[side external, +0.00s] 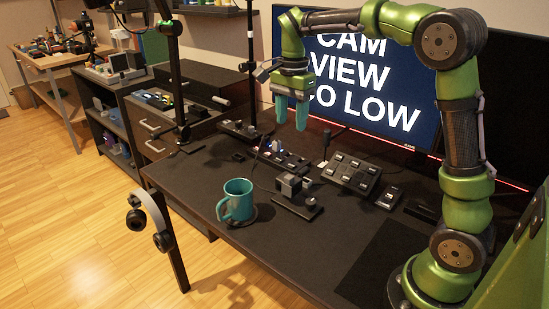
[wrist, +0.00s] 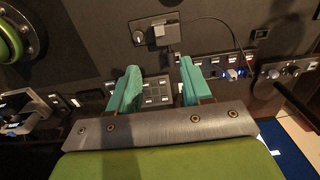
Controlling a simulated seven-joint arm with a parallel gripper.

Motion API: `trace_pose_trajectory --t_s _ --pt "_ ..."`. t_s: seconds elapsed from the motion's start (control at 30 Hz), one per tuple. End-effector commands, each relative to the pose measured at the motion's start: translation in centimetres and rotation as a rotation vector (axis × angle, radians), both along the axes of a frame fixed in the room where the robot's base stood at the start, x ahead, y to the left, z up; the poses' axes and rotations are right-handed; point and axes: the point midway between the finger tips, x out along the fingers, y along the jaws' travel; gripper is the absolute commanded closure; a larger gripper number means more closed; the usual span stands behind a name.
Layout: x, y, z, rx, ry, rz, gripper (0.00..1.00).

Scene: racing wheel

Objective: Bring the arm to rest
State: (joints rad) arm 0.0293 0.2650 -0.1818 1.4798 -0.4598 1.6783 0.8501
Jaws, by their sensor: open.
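My gripper (side external: 291,112) hangs from the green arm above the back of the dark desk, in front of the monitor, pointing down. Its two teal fingers are apart with nothing between them. In the wrist view, the gripper (wrist: 158,90) also shows open and empty above a button panel (wrist: 156,92). The arm rises from its base at the right of the desk and bends over at the top.
A teal mug (side external: 237,201) stands on the desk (side external: 205,170) near the front edge. A joystick unit (side external: 292,186), button boxes (side external: 351,174) and a monitor (side external: 400,95) are around the arm. Headphones (side external: 150,218) hang at the desk's left edge.

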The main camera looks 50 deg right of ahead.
Motion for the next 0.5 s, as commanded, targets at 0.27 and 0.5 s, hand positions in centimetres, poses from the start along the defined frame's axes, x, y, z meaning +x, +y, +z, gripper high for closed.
trace_pose_trajectory --t_s 0.27,0.5 --pt "-0.02 0.0 0.84 -0.001 0.0 0.001 0.51" --pt "0.08 -0.08 0.8 -0.004 -0.004 0.025 0.51"
